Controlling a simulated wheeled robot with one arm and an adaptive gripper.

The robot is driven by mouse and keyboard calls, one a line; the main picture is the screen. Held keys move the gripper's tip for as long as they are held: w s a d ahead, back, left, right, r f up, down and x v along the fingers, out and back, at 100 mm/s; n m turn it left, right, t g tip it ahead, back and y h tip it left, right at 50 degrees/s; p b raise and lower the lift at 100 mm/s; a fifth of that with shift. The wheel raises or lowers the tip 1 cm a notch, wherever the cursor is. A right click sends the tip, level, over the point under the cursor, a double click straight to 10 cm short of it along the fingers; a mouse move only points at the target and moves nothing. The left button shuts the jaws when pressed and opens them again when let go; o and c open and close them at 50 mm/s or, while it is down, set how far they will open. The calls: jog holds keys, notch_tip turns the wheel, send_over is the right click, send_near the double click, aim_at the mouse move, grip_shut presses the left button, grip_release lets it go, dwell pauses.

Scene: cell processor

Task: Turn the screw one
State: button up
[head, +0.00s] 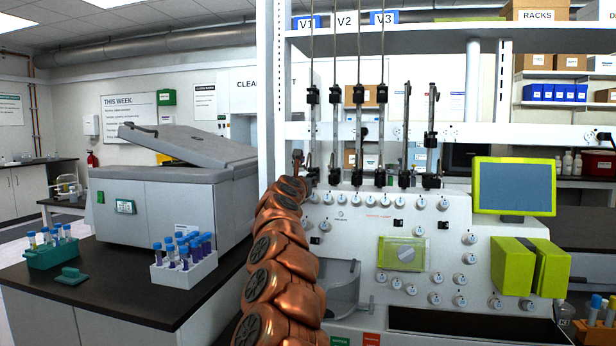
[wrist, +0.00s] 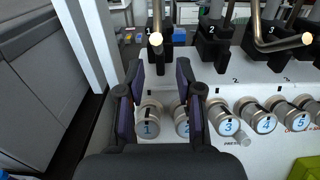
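In the wrist view my gripper (wrist: 160,70) is open, its two dark fingers apart and pointing toward the white panel. A round metal knob marked 1 (wrist: 149,124) shows between the fingers, nearer the left one, with no visible grip on it. The knob marked 2 (wrist: 181,121) is partly hidden by the right finger. A black clamp with a metal rod (wrist: 157,57), by a label 1, stands just beyond the fingertips. In the head view my copper arm covers the panel's left edge; the gripper is mostly hidden there and knob 1 cannot be made out.
Knobs marked 3 (wrist: 226,122), 4 (wrist: 262,121) and 5 (wrist: 298,120) continue rightward. Upright rods with black clamps (head: 336,95) stand above the panel. A monitor (head: 514,186) and green box (head: 512,266) are right. A tube rack (head: 184,274) stands on the left bench.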

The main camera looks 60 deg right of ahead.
jog(key=shift+w+d+r+p, duration=0.2)
jog(key=shift+d+p, duration=0.2)
jog(key=shift+d, duration=0.15)
jog(key=shift+w+d+f+p, duration=0.15)
jog(key=shift+d+p, duration=0.15)
jog(key=shift+d, duration=0.15)
grip_shut()
